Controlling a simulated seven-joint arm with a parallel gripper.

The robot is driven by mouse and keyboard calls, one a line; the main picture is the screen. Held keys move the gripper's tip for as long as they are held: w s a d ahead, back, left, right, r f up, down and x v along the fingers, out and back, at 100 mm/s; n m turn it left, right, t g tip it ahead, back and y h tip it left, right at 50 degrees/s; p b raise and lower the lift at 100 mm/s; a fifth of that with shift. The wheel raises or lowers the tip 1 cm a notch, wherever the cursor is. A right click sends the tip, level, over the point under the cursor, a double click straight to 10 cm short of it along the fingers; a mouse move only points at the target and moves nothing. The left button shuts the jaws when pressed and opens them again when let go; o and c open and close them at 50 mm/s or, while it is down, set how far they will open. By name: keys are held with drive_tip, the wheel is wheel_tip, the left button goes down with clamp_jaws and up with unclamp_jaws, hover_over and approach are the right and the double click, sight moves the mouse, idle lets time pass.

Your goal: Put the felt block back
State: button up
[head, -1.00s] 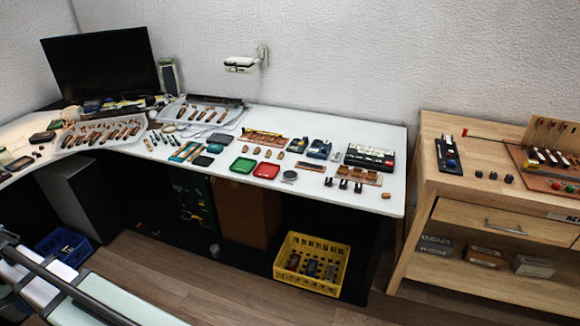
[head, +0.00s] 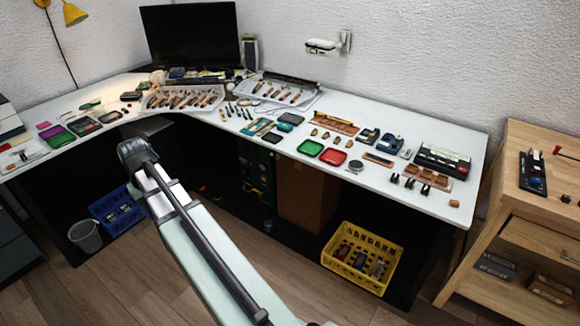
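I cannot tell which thing is the felt block; many small pieces on the white table (head: 400,225) are too small to make out. A small orange-brown block (head: 454,203) lies alone near the table's front right edge. Small dark blocks (head: 565,198) lie on the wooden bench (head: 520,150) at the right, partly cut off by the frame. My gripper does not show clearly. A long pale beam with a dark bar and dark rounded end (head: 137,150) rises from the bottom; I cannot tell whether it is part of my arm.
A green tray (head: 311,147) and a red tray (head: 333,157) lie mid-table. Several small brown and black pieces stand to their right. A yellow crate (head: 335,262) stands on the floor under the table. A black monitor (head: 190,38) stands at the back left.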

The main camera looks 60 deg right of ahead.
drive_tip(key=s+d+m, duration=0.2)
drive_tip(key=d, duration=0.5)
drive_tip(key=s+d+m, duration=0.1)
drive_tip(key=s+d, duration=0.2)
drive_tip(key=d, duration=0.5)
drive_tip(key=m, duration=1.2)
hover_over(375, 175)
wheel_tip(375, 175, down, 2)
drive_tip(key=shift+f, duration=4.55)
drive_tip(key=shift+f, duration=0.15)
